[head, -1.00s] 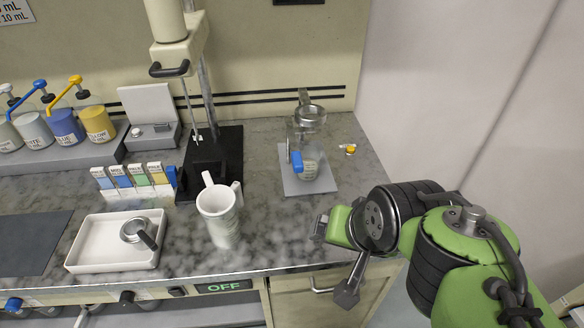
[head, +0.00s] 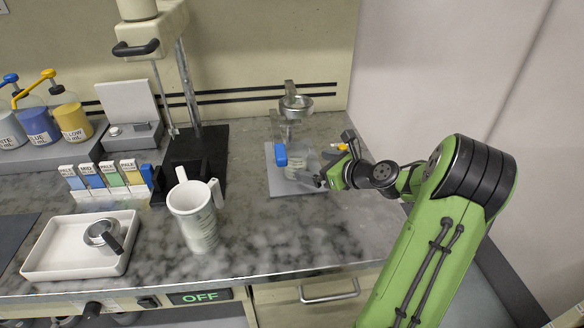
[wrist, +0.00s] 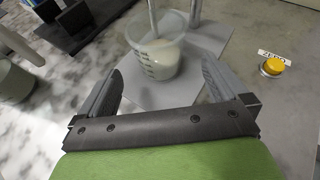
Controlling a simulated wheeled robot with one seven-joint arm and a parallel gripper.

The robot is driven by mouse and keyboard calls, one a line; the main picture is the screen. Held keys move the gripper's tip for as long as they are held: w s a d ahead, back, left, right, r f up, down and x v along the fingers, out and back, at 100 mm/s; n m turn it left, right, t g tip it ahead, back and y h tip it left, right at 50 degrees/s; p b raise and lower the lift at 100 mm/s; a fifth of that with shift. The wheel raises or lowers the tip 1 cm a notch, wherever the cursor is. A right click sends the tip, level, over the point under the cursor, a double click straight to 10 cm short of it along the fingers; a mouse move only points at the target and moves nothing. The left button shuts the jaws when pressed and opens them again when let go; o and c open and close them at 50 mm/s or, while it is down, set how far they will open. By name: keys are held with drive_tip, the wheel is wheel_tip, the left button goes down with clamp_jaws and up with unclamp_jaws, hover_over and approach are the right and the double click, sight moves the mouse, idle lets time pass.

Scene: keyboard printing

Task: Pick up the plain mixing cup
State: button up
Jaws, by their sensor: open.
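A clear cup with measuring marks and pale contents (head: 297,166) stands on the grey plate (head: 290,188), below a metal ring, with a blue part at its left side. It also shows in the wrist view (wrist: 160,57), ahead of and between my two fingers. My gripper (head: 322,180) is open and empty, low at the plate's right side, close to the cup. In the wrist view my gripper (wrist: 160,72) has its fingers apart; contact with the cup cannot be told.
A yellow button (wrist: 272,66) labelled ZERO sits right of the plate. A metal stand (head: 292,105) rises behind the clear cup. A white tray (head: 50,268) holding a metal strainer-like piece lies at left. Colour cards (head: 105,182) stand behind. The counter's front middle is clear.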

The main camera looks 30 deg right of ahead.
sight(296, 162)
drive_tip(key=b+x, duration=0.2)
drive_tip(key=x, duration=0.6)
drive_tip(key=shift+w+f+b, duration=0.25)
drive_tip(key=shift+w+b, duration=0.05)
drive_tip(key=shift+s+r, duration=0.1)
drive_tip(key=shift+c, duration=0.2)
drive_tip(key=c, duration=0.9)
drive_tip(key=shift+r, duration=0.1)
